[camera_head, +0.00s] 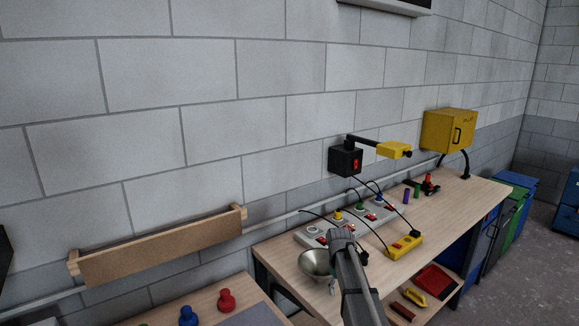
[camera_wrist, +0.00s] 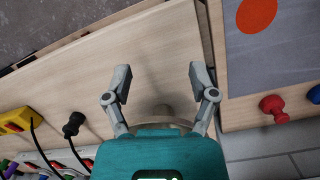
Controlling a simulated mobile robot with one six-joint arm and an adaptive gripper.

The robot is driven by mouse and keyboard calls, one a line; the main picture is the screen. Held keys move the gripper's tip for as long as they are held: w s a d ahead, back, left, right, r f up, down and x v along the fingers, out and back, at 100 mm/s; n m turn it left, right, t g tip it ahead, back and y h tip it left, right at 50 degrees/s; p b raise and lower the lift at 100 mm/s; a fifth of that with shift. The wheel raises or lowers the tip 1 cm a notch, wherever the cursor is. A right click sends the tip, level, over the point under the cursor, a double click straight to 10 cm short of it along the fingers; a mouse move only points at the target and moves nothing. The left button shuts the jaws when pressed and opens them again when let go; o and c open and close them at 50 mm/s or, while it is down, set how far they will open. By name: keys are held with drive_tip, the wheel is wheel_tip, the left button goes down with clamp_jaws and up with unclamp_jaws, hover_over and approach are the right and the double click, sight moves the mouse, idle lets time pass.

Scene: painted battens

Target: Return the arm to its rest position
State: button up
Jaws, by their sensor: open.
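My gripper (camera_wrist: 160,80) is in the wrist view with its two fingers spread wide apart. Nothing is held between the fingertips, and pale wooden worktop shows beyond them. A dim rounded shape lies low between the fingers, partly hidden by the gripper body; I cannot tell what it is. In the head view my grey arm reaches up from the bottom edge, in front of the wooden workbench (camera_head: 440,222).
A metal bowl (camera_head: 315,263) stands just left of my arm. Power strips with cables and a yellow box (camera_head: 404,245) lie behind. A red knob-shaped piece (camera_head: 226,300) and a blue one (camera_head: 188,316) stand on the left table. A wooden wall shelf (camera_head: 160,250) juts out.

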drive_tip(key=s+f+m+b, duration=0.2)
drive_tip(key=s, duration=0.9)
drive_tip(key=s+f+m+t+y+b, duration=0.1)
drive_tip(key=s+f+b, duration=0.1)
drive_tip(key=s, duration=1)
drive_tip(key=shift+s+f+m+b, duration=0.15)
drive_tip(key=shift+f+m+b, duration=0.2)
drive_tip(key=shift+f, duration=0.35)
